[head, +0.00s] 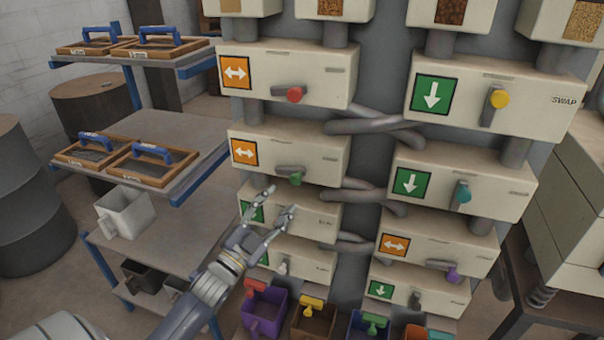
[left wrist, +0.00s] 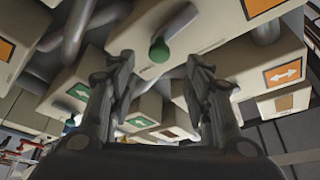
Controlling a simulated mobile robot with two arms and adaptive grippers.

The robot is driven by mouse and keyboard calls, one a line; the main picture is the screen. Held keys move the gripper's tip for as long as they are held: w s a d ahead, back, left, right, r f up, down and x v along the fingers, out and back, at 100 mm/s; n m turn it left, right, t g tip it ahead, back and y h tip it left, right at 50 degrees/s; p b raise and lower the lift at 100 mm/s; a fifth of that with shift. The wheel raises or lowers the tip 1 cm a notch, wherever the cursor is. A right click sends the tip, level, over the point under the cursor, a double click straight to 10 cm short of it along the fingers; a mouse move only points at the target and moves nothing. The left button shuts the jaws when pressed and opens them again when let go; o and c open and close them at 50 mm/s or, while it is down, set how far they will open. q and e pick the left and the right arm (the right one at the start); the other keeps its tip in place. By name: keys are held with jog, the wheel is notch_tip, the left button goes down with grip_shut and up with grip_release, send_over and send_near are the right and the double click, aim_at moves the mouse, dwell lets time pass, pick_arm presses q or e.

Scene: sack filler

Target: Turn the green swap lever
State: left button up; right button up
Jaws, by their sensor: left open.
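The green swap lever (head: 296,179) is a grey bar with a round green knob. It lies roughly level on the front of a cream box (head: 325,147) in the left column, second row, beside an orange double-arrow sign (head: 244,152). My left gripper (head: 280,200) is open and empty, its fingers pointing up just below the lever. In the left wrist view the green knob (left wrist: 159,50) shows between the two fingertips (left wrist: 160,62), apart from both. My right gripper is not in view.
Other boxes carry red (head: 295,94), yellow (head: 499,99), teal (head: 463,194) and purple (head: 453,274) levers. Grey pipes (head: 375,126) link the columns. Coloured bins (head: 264,308) stand below. A shelf with framed sieves (head: 152,165) is at the left.

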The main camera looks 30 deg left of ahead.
aim_at(294, 182)
pick_arm(q)
jog(key=p+x, duration=0.2)
jog(key=x, duration=0.5)
jog(key=shift+w, duration=0.35)
jog(key=shift+w+r, duration=0.15)
jog(key=shift+w, duration=0.55)
